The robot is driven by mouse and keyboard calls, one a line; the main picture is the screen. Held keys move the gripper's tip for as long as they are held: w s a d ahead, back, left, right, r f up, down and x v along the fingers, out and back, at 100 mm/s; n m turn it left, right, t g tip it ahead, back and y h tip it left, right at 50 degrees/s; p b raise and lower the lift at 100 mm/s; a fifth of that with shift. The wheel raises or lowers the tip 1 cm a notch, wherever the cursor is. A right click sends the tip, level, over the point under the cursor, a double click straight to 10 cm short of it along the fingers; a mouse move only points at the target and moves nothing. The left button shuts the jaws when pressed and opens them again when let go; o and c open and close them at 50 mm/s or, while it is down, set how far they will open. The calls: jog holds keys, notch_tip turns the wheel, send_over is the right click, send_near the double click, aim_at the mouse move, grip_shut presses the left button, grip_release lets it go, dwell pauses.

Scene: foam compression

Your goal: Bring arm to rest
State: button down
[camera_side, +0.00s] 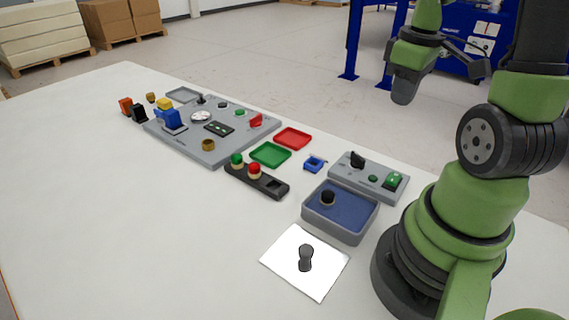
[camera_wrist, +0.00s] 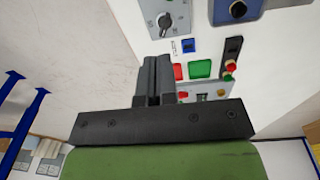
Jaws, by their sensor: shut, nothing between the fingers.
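My gripper (camera_side: 404,90) hangs at the upper right in the side view, well above and behind the table's far edge, apart from everything. In the wrist view my gripper (camera_wrist: 158,60) shows its two dark fingers together, with nothing held. My green and black arm stands at the right of the table, folded upward. The white table (camera_side: 90,230) lies below and to the left of the gripper.
A grey control panel (camera_side: 185,148) stands mid-table. Green (camera_side: 270,155) and red (camera_side: 293,138) trays, a small switch box (camera_side: 345,178), a blue-lined tray (camera_side: 345,212) and a white sheet (camera_side: 280,262) lie nearer my base. The table's left front is clear.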

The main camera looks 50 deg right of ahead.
jog(key=a+r+m+t+y, duration=0.1)
jog(key=a+r+t, duration=0.2)
jog(key=a, duration=0.6)
jog(key=a+r+m+t+y, duration=0.1)
jog(key=a+r+m+t, duration=0.1)
jog(key=a+r, duration=0.5)
jog(key=a+t, duration=0.1)
jog(key=a, duration=0.2)
jog(key=shift+s+r, duration=0.2)
jog(key=shift+r, duration=0.1)
jog(key=c, duration=1.5)
grip_release()
jog(key=shift+s+a+r+y, duration=0.1)
jog(key=shift+s+a+y, duration=0.1)
jog(key=shift+a+y, duration=0.1)
jog(key=shift+c, duration=0.2)
jog(key=o, duration=0.6)
jog(key=shift+m, duration=0.3)
jog(key=w+d+f+m+g+h, duration=0.1)
jog(key=w+d+f+m+g, duration=0.15)
jog(key=w+d, duration=0.2)
jog(key=m+g+y, duration=0.4)
jog(key=m, duration=0.7)
send_over(394, 177)
jog(key=d, duration=0.4)
notch_tip(394, 177, down, 18)
jog(key=shift+h, duration=0.3)
jog(key=x, duration=0.9)
jog(key=shift+s, duration=0.1)
jog(key=shift+r, duration=0.1)
